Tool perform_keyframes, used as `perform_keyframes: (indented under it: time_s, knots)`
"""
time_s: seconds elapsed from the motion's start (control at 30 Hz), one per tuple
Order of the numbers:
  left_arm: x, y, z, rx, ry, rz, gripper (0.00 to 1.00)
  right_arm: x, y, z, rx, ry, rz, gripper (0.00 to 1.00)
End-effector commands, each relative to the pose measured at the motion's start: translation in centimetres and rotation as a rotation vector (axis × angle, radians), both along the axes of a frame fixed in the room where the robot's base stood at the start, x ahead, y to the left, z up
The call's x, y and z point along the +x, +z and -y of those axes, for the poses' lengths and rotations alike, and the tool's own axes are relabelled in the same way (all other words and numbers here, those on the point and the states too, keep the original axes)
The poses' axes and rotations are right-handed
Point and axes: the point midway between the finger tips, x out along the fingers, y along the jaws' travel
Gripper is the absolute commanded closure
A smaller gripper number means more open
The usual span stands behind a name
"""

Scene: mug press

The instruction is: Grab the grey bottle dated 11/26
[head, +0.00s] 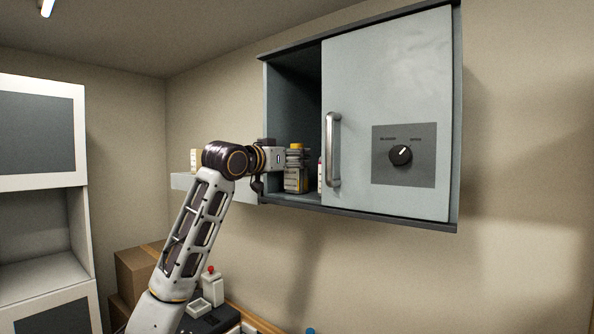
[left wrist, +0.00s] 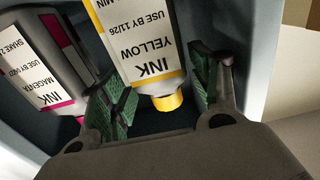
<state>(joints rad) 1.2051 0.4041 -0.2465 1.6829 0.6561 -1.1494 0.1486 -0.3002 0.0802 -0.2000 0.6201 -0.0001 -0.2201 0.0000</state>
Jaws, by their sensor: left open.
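A grey bottle with a white label and yellow cap (left wrist: 168,102) shows upside down in the left wrist view. Its label reads INK, YELLOW, USE BY 11/26. In the head view this bottle (head: 296,178) stands in the open left part of the wall cabinet. My left gripper (left wrist: 163,92) is open, with one green-padded finger on each side of the bottle's cap end. I cannot tell whether the pads touch it. In the head view the left gripper (head: 284,160) reaches in from the left, partly hidden at the bottle. My right gripper is not in view.
A grey magenta ink bottle (left wrist: 52,62) stands beside the left finger in the left wrist view. The cabinet door (head: 385,110) with its handle (head: 333,150) covers the right part of the cabinet. A small shelf (head: 182,181) is left of it.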

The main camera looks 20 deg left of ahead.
Motion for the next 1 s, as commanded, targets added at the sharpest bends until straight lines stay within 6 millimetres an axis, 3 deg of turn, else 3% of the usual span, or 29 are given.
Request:
perform_keyframes:
  time_s: [0.27,0.77,1.0]
  knots:
    - [1.8,0.1,0.7,-0.001,0.0,-0.001,0.38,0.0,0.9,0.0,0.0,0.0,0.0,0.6]
    - [1.9,0.0,0.7,-0.001,0.0,-0.001,0.38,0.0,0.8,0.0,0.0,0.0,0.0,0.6]
    - [1.9,0.0,0.7,-0.001,0.0,-0.001,0.67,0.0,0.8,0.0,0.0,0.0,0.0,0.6]
